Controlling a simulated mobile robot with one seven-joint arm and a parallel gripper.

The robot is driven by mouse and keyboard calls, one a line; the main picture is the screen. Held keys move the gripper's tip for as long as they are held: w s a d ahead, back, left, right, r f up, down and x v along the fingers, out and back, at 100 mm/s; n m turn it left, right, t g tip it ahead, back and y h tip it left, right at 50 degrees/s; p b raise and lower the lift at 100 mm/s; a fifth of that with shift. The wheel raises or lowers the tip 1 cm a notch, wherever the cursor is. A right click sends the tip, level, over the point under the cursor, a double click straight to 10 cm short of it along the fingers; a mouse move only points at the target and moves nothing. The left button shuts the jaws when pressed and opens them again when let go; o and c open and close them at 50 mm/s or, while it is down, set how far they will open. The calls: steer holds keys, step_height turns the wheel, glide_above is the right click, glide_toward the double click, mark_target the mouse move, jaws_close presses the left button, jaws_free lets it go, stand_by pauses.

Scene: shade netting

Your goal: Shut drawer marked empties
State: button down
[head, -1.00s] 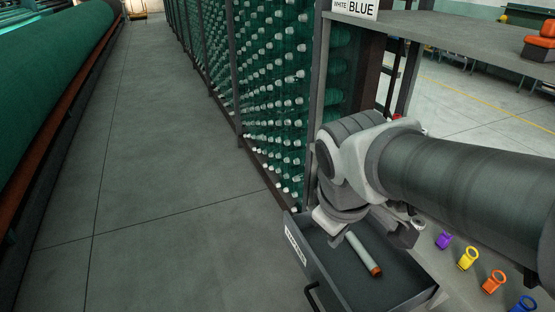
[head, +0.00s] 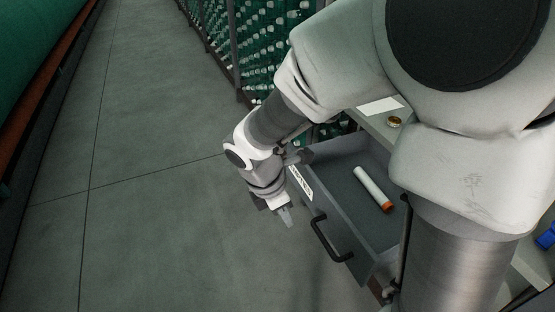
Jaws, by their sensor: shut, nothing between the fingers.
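The drawer (head: 333,229) stands open at the lower middle right of the head view, with a black bar handle (head: 328,240) on its front. A white label (head: 300,183) is on the front, but its words are too small to read. A white tube with an orange end (head: 373,190) lies inside the drawer. My gripper (head: 287,218) is shut and empty, pointing down in front of the drawer front, left of the handle. It appears apart from the handle. My arm hides part of the drawer's back and the cabinet.
A rack of green bobbins (head: 262,60) stands behind the drawer. A worktop edge with a white card (head: 381,105) and a small brass-coloured ring (head: 394,121) shows beside my arm. The grey floor (head: 150,150) to the left is clear.

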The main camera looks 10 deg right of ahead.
mark_target(313, 225)
steer(key=w+d+f+b, duration=0.1)
steer(key=d+f+b, duration=0.3)
steer(key=f, duration=0.3)
steer(key=shift+w+d+f, duration=0.25)
steer(key=shift+w+d, duration=0.15)
steer(key=shift+d, duration=0.45)
steer(key=shift+w+d+r+p, duration=0.15)
steer(key=shift+d+p, duration=0.2)
steer(key=shift+d, duration=0.2)
steer(key=w+d+p, duration=0.2)
steer(key=d+p, duration=0.2)
steer(key=d, duration=0.4)
steer(key=w+d+p, duration=0.3)
steer(key=d+p, duration=0.1)
steer(key=d, duration=0.4)
steer(key=w+d+p, duration=0.3)
steer(key=d+p, duration=0.1)
steer(key=d, duration=0.4)
steer(key=shift+d+p, duration=0.15)
steer(key=shift+p, duration=0.25)
